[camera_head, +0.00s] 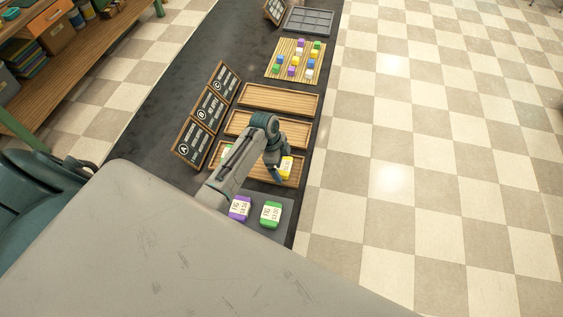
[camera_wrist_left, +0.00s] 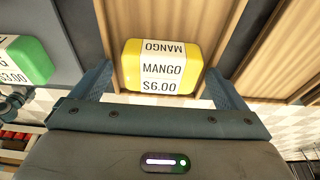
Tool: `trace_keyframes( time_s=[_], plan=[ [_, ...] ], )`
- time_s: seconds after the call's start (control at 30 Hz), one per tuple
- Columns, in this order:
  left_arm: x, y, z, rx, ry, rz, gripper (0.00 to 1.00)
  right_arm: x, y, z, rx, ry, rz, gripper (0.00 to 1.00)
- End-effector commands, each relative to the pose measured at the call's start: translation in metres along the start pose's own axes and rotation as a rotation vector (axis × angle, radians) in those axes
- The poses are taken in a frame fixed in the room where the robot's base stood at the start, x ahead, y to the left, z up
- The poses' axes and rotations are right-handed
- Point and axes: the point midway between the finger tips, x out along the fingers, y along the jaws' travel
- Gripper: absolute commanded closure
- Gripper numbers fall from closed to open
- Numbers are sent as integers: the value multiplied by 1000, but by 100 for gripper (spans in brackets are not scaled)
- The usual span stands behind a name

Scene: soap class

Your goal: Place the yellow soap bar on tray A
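The yellow soap bar (camera_head: 287,167), labelled MANGO $6.00, is at the right end of the nearest wooden tray, tray A (camera_head: 262,174), in line with the sign marked A (camera_head: 187,148). In the left wrist view the yellow soap bar (camera_wrist_left: 162,68) lies over the wooden surface between the fingers. My left gripper (camera_wrist_left: 161,80) is open around it, with a narrow gap on each side. In the head view my left gripper (camera_head: 276,172) is over the tray and my forearm hides its middle. My right gripper is not in view.
A green soap (camera_head: 226,150) shows at tray A's left end. A purple soap (camera_head: 239,208) and another green soap (camera_head: 271,214) lie on a grey mat (camera_head: 288,222) in front. Two wooden trays (camera_head: 280,99) behind look empty. A board with small coloured blocks (camera_head: 296,60) stands farther back.

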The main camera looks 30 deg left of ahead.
Motion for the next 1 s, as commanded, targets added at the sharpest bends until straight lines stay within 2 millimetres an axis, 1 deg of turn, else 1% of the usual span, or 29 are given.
trace_keyframes(
  time_s=[0.1, 0.17, 0.27, 0.37, 0.6, 0.7, 0.83, 1.0],
  plan=[
    [-2, 0, 0, 0, 0, -1, 6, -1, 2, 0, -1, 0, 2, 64],
    [-5, -1, 0, 0, -1, -3, 6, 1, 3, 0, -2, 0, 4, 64],
    [-18, -1, 1, 1, -1, -6, 6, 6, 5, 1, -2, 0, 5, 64],
    [-37, -2, 1, 2, -1, -7, 6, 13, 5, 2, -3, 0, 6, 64],
    [-89, -2, 0, 2, -1, -7, 6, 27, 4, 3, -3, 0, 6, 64],
    [-105, -2, 0, 1, -1, -6, 6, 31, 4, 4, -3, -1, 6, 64],
    [-118, -1, 0, 1, 0, -3, 6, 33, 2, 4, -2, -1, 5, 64],
    [-123, -1, 0, -1, 0, -1, 6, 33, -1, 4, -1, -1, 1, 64]
  ],
)
